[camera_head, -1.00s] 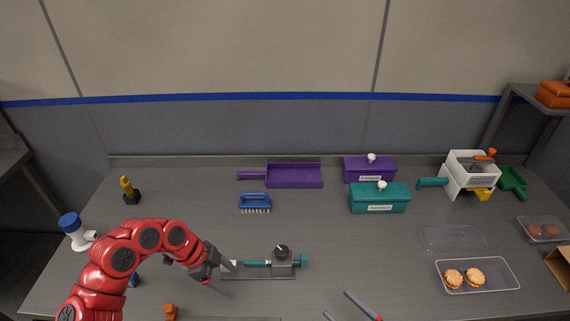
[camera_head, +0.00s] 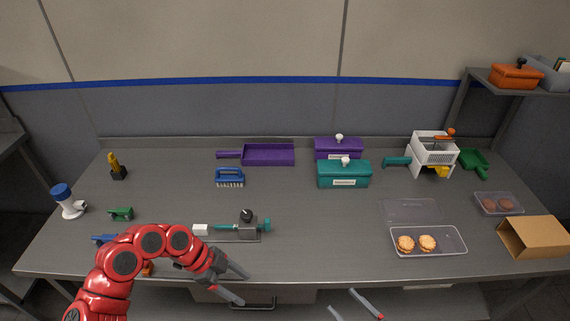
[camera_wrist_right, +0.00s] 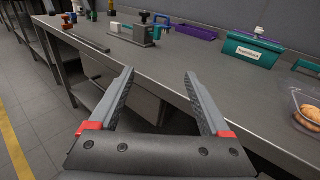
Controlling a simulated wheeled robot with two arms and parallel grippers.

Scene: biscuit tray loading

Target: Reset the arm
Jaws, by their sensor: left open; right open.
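My left gripper (camera_head: 236,282) is open and empty at the end of the red arm, over the front edge of the table near the left. My right gripper (camera_head: 349,306) shows only its fingertips at the bottom of the head view, in front of the table edge. In the right wrist view its two fingers (camera_wrist_right: 158,92) are spread wide with nothing between them. The table (camera_head: 330,240) edge lies beyond the fingers.
A clear tray with two biscuits (camera_head: 455,233) sits at the table's right, by a cardboard box (camera_head: 535,237). A grey fixture with a teal handle (camera_head: 232,234) lies behind my left gripper. Teal (camera_head: 344,174) and purple (camera_head: 338,152) boxes stand further back. The centre front is clear.

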